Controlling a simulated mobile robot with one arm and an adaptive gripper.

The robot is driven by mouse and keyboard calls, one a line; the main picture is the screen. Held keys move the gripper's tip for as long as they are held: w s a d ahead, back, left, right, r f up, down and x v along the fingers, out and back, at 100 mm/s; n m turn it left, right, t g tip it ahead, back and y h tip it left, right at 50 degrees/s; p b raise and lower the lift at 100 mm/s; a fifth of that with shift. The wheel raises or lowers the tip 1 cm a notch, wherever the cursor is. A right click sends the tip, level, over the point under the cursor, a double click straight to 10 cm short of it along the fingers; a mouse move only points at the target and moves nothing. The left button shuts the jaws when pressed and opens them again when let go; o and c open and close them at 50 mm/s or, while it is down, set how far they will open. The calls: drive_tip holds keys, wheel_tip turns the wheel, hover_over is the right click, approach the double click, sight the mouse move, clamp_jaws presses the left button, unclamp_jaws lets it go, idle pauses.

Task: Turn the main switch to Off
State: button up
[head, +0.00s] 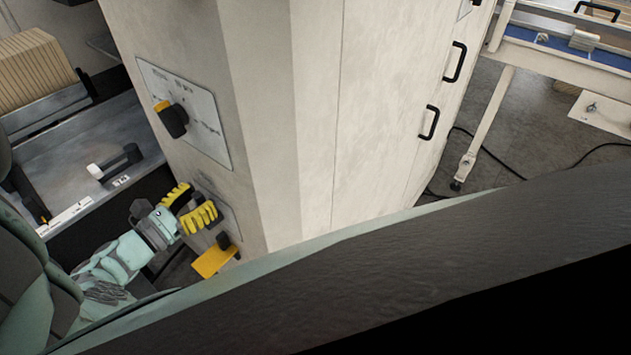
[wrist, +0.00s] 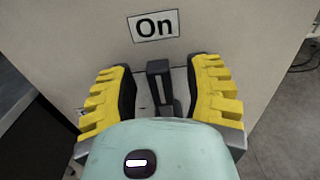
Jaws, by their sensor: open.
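The main switch is a dark grey lever handle (wrist: 158,76) on a pale cabinet face, in the wrist view. It stands upright, its upper end towards a white label reading "On" (wrist: 153,26). My gripper (wrist: 164,72) is open, with one yellow-backed finger on each side of the handle and a visible gap on both sides. In the head view my gripper (head: 201,200) is at the lower part of the cabinet's left face, by a grey plate (head: 229,216). The fingers hide the handle there. No Off label is visible.
The pale cabinet (head: 265,120) fills the middle. Above my gripper is a labelled plate (head: 207,112) with a black and yellow knob (head: 172,119). Just below my gripper is a yellow plate (head: 214,261) with a black knob (head: 223,240). A metal bench (head: 75,135) stands left.

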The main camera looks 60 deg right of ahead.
drive_tip(key=shift+o, duration=0.3)
drive_tip(key=shift+s+d, duration=0.1)
drive_tip(key=shift+d, duration=0.1)
drive_tip(key=shift+a, duration=0.1)
clamp_jaws()
